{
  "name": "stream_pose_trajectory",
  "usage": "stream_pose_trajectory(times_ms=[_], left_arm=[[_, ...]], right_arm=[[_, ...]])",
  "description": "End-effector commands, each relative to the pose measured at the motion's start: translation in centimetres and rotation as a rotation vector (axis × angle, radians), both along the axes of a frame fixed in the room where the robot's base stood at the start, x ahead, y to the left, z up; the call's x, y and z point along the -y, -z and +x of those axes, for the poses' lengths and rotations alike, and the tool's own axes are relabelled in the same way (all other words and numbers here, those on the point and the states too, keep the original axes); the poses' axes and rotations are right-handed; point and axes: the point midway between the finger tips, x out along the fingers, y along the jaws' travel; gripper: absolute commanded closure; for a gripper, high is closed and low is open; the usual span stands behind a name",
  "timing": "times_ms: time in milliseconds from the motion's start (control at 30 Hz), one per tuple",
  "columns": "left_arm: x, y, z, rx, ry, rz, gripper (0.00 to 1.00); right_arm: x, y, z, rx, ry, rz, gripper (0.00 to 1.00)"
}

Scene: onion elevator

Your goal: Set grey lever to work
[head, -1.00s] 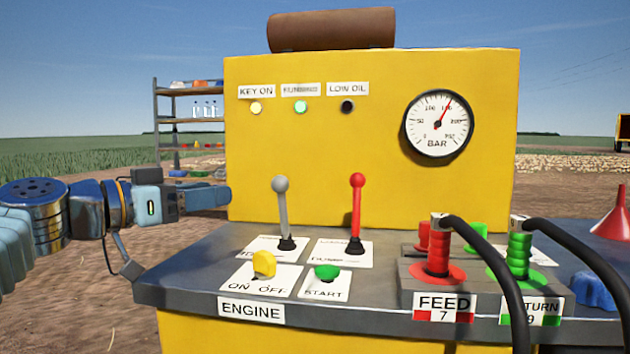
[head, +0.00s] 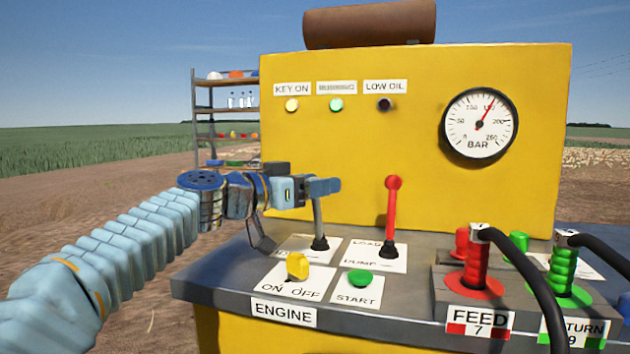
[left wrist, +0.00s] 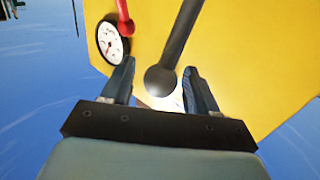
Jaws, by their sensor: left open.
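The grey lever (head: 318,225) stands on the left of the dark console. In the head view its knob is hidden behind my left gripper (head: 325,187), and its shaft shows below, close to upright. In the left wrist view the lever's round knob (left wrist: 160,80) sits between the two fingertips of my left gripper (left wrist: 160,85), with a gap visible on each side. The gripper is open. The label under the lever is partly covered and I cannot read it fully. My right gripper is not in view.
The red lever (head: 392,215) stands just right of the grey one. In front are the yellow key switch (head: 297,266) and green start button (head: 361,278). The running lamp (head: 336,104) glows green. The gauge (head: 480,124) is on the yellow panel. Hoses (head: 520,275) stand at the right.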

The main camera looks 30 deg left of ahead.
Motion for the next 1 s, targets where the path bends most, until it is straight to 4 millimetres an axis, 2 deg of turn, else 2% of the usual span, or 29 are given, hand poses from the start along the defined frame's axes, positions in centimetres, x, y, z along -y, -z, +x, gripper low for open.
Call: stream_pose_trajectory(times_ms=[233, 600, 633, 867, 1000], left_arm=[[0.0, 0.0, 0.1, 0.0, 0.0, 0.0, 0.41], [0.0, 0.0, 0.1, 0.0, 0.0, 0.0, 0.98], [0.0, 0.0, 0.1, 0.0, 0.0, 0.0, 1.0], [0.0, -0.1, 0.1, -0.005, 0.0, -0.001, 1.0], [-0.1, -0.5, 0.5, -0.032, 0.001, -0.008, 1.0]], right_arm=[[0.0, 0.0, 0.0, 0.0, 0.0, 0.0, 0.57], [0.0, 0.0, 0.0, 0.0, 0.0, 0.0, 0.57], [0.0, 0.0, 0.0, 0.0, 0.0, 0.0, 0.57], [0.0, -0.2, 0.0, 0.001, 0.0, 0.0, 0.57], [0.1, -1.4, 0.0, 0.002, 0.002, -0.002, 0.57]])
